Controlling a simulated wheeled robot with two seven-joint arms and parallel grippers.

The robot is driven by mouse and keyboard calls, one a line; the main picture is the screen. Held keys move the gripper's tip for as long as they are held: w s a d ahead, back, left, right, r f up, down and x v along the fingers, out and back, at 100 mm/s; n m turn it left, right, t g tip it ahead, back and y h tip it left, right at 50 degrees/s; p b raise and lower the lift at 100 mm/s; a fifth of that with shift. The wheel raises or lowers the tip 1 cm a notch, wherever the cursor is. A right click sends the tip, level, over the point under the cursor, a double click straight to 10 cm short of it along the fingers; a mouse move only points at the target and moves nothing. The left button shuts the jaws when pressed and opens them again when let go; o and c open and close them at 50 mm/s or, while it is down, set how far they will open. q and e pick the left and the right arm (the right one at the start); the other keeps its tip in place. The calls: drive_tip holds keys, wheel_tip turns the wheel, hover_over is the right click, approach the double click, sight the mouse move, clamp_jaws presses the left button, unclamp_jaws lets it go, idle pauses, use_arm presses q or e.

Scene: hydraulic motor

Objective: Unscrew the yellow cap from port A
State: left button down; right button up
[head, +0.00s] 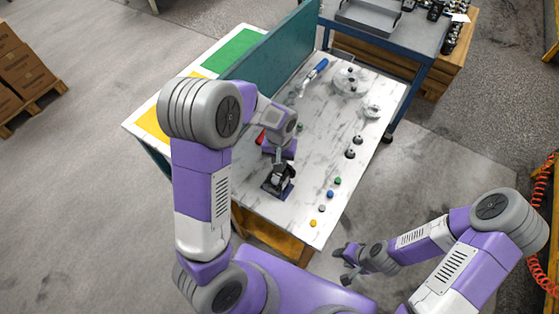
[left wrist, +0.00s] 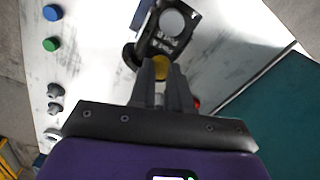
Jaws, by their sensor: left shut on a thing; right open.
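The dark hydraulic motor (head: 278,180) stands on the near part of the marble-topped table in the head view. In the head view my left gripper (head: 277,158) reaches down to the motor and hides the cap. My right gripper (head: 345,265) is open and empty, off the table's near right side.
Loose yellow (head: 313,222), grey (head: 321,208), blue (head: 330,194) and green (head: 337,181) caps lie along the table's right edge. Dark knob-like parts (head: 353,147) lie farther back. A red part (head: 260,136) is left of my left gripper. A teal panel (head: 270,50) borders the table.

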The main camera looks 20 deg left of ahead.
use_arm(q)
drive_tip(key=n, duration=0.4)
drive_tip(key=shift+n+p, duration=0.35)
drive_tip(key=shift+n, duration=0.05)
drive_tip(key=c, duration=1.2)
unclamp_jaws()
drive_tip(key=m, duration=1)
drive_tip(key=shift+m, duration=0.3)
